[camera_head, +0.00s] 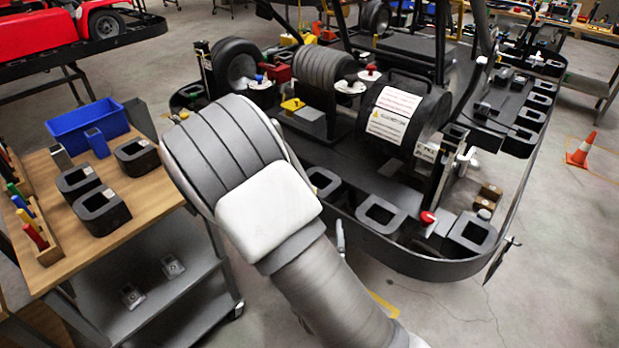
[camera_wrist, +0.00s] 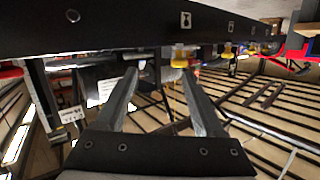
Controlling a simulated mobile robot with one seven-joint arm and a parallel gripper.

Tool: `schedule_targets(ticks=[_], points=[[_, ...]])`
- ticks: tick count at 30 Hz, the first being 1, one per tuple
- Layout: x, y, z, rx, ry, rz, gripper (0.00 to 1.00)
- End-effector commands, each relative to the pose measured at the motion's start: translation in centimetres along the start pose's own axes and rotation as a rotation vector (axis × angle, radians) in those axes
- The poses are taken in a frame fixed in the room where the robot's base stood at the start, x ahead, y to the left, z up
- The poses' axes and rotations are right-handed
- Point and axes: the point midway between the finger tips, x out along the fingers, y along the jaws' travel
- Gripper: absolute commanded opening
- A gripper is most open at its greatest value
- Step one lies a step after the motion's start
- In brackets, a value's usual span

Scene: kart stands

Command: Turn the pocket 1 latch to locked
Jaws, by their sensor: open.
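In the wrist view my gripper (camera_wrist: 159,76) is open, with nothing between its two fingers. A dark rail (camera_wrist: 110,30) with small white padlock-like marks runs across the top of that view, just beyond the fingertips. A yellow latch-like piece (camera_wrist: 181,57) hangs at the rail's edge by the right fingertip; I cannot tell whether they touch. In the head view my arm hides my gripper.
The kart (camera_head: 415,258) has a black rim with several square pockets (camera_head: 381,213) and a red knob (camera_head: 428,218). A wooden-topped cart (camera_head: 150,205) at left carries a blue bin (camera_head: 88,121) and black blocks. An orange cone (camera_head: 580,150) stands on open floor at right.

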Motion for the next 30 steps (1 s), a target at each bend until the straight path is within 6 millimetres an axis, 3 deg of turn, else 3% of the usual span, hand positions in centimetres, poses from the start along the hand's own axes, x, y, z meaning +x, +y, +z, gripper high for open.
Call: schedule_targets(ticks=[2, 12, 30], points=[[-0.6, -0.5, 0.7, -0.055, 0.063, -0.042, 0.71], [-2.1, -1.9, 0.8, -0.142, 0.206, -0.143, 0.71], [0.7, -2.3, 0.7, -0.138, 0.208, -0.142, 0.71]])
